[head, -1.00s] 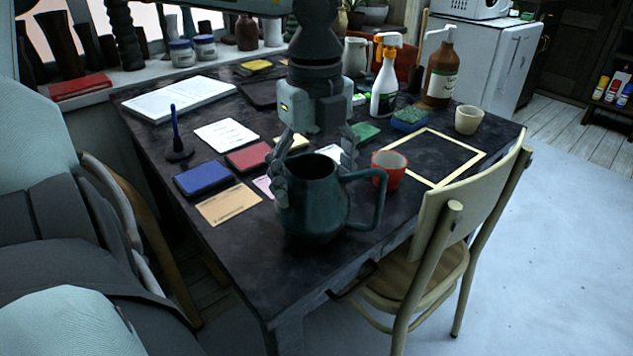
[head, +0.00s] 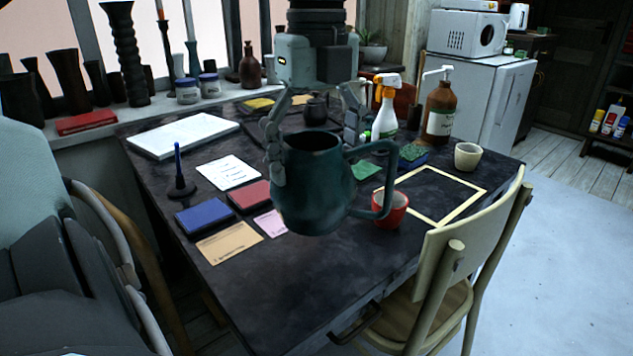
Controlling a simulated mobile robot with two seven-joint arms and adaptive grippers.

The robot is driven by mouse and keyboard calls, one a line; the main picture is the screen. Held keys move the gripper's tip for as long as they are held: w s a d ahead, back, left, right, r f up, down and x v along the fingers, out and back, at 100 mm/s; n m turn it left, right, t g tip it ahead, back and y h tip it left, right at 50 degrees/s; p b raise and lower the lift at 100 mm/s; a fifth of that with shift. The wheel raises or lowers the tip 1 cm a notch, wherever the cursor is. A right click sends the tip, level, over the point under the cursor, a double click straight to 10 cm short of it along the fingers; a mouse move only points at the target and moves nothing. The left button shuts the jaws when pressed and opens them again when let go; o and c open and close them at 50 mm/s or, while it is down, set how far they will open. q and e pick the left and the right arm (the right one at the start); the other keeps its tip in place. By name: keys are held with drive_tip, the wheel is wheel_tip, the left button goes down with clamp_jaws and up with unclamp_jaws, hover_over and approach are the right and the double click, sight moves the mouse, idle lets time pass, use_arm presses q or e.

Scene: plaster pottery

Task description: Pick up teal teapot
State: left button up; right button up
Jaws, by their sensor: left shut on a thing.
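The teal teapot (head: 313,190) is a dark teal jug-like pot with an open top and a large handle on its right side, at the centre of the head view. My left gripper (head: 313,135) reaches down from above and is shut on the teapot, with a finger on its left side by the rim. The teapot is upright and appears raised above the dark table (head: 260,290). Its handle partly covers a red cup (head: 395,212) behind it. My right gripper is not in view.
A cream chair (head: 447,245) stands at the table's right front edge. A spray bottle (head: 385,122), a brown pump bottle (head: 440,110), a cream cup (head: 467,156) and a blue pad (head: 205,215) are on the table. The table's front part is clear.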

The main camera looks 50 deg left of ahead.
use_arm(q)
wheel_tip(320, 180, up, 17)
drive_tip(key=shift+r+p, duration=0.15)
drive_tip(key=shift+p, duration=0.3)
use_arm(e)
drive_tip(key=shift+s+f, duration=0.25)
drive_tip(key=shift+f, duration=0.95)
